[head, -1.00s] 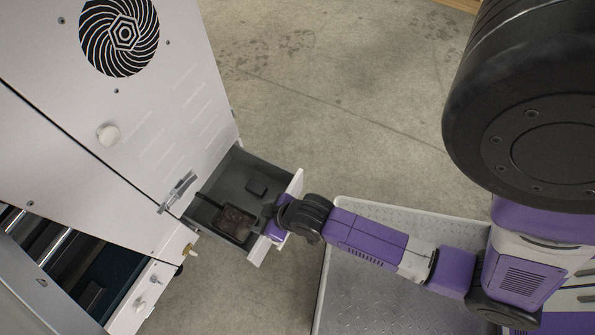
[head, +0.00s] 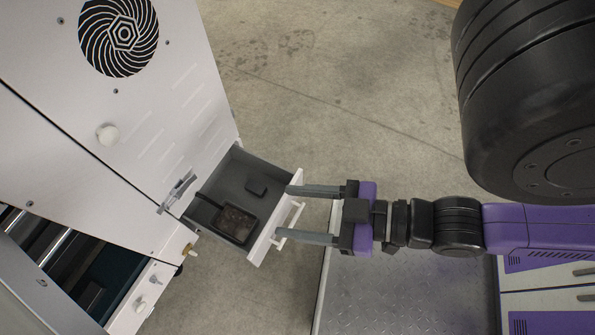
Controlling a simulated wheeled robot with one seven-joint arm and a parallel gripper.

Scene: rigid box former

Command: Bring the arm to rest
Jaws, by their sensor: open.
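My gripper (head: 283,213) is open in the head view. Its two long grey fingers point left, and their tips are at the front of an open drawer (head: 258,242). The upper finger's tip overlaps the drawer's white front panel in the picture; I cannot tell whether it touches. The white drawer handle (head: 292,222) shows between the fingers, and nothing is held. My purple and black arm reaches in from the right.
The drawer juts from a large white machine (head: 130,165) with a round fan grille, a knob (head: 107,134) and a latch (head: 178,192). A grey metal platform (head: 420,290) lies under my arm. Concrete floor (head: 330,90) is clear above the drawer and arm.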

